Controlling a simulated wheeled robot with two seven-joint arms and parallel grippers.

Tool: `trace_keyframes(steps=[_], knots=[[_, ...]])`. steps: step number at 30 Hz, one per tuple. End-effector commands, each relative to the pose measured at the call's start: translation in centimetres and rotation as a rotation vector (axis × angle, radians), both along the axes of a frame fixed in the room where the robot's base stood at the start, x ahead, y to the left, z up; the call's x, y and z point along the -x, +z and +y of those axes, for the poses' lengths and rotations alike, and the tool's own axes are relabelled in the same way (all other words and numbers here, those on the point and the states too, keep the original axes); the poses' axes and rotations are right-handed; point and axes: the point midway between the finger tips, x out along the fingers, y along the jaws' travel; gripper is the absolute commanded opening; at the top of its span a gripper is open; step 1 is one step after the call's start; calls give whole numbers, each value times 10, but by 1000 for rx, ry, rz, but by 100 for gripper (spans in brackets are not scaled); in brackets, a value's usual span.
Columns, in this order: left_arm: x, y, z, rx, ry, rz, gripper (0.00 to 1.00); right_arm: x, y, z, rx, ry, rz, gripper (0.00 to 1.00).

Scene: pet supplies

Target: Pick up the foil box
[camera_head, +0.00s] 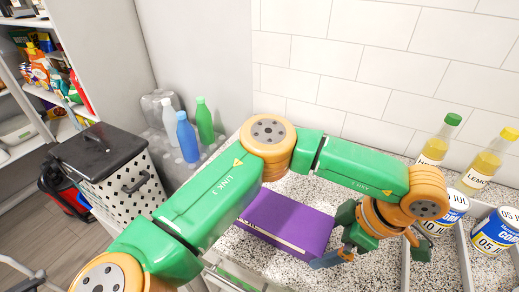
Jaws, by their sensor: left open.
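A purple box (287,222), which I take to be the foil box, lies flat on the speckled countertop (262,265). A pale strip with writing runs along its front edge. My left arm crosses above it and hides part of its far left side. My left gripper (370,256) is open, just right of the box's right end, with one fingertip close to the box's front right corner. I cannot tell whether that fingertip touches it. Nothing shows between the fingers. My right gripper is not in view.
Blue-and-white cans (494,232) stand in grey-walled compartments on the right, close to my gripper. Two yellow bottles (480,165) stand behind them near the tiled wall. Several bottles (187,138) stand at the left back. A black-lidded spotted bin (110,165) is further left.

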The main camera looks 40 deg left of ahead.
Motion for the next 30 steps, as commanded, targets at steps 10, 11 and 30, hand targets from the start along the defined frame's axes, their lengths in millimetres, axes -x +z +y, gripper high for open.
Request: trace_keyframes(steps=[10, 11, 30], knots=[[0, -1, 0, 2, 0, 0, 54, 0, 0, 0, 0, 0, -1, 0], [0, -1, 0, 2, 0, 0, 46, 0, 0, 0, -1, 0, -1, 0], [10, 43, 5, 4, -3, -5, 15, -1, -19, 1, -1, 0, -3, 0]])
